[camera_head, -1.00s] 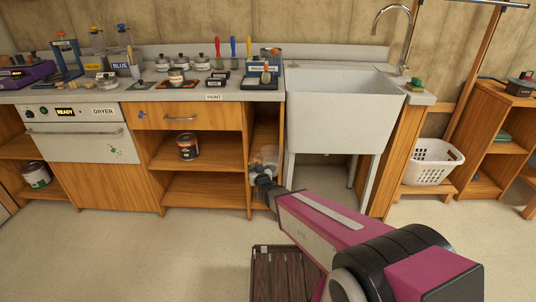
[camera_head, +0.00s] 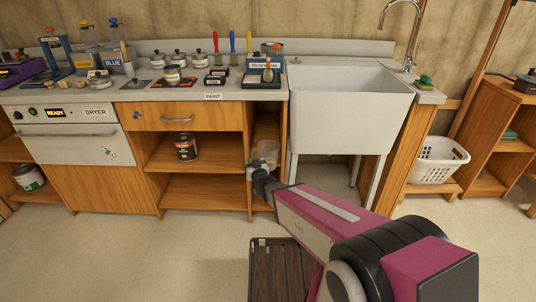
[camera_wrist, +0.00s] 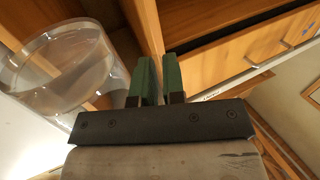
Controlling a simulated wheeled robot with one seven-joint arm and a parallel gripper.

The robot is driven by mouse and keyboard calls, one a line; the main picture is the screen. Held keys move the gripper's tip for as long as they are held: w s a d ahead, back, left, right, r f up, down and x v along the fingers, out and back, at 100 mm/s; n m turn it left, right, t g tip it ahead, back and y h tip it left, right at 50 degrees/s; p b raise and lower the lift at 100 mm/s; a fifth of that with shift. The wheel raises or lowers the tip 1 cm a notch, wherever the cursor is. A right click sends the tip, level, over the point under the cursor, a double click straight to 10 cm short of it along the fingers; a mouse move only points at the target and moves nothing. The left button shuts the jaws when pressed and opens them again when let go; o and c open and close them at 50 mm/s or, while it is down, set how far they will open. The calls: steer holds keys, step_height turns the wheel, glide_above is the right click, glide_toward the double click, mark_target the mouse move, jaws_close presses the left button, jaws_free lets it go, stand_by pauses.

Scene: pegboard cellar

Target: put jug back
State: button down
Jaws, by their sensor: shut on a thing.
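The clear, see-through jug (camera_head: 266,152) is at the narrow open bay of the wooden cabinet, just left of the sink. In the wrist view the jug (camera_wrist: 70,70) fills the left side, tilted in the picture, with its round rim toward the left. My gripper (camera_head: 257,170) is at the jug's lower left in the head view. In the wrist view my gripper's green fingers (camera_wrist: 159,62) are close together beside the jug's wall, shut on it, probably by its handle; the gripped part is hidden. Whether the jug touches a shelf cannot be told.
The narrow bay has wooden side panels (camera_head: 282,150) close around the jug. The white sink (camera_head: 345,110) stands right of it. A paint can (camera_head: 186,148) is on the shelf to the left. A dark slatted crate (camera_head: 275,270) is on the floor below my arm.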

steer(key=shift+w+d+f, duration=0.1)
steer(key=shift+w+f, duration=0.6)
steer(key=shift+w, duration=2.5)
steer(key=shift+w+d+f, duration=0.1)
steer(key=shift+w+f, duration=0.6)
steer(key=shift+w, duration=2.5)
steer(key=shift+w+d+f, duration=0.1)
steer(key=shift+w+f, duration=0.6)
steer(key=shift+w, duration=2.5)
steer(key=shift+w+f, duration=0.25)
steer(key=shift+f, duration=0.4)
steer(key=shift+w+f, duration=0.2)
steer(key=shift+f, duration=0.4)
steer(key=c, duration=1.2)
jaws_free()
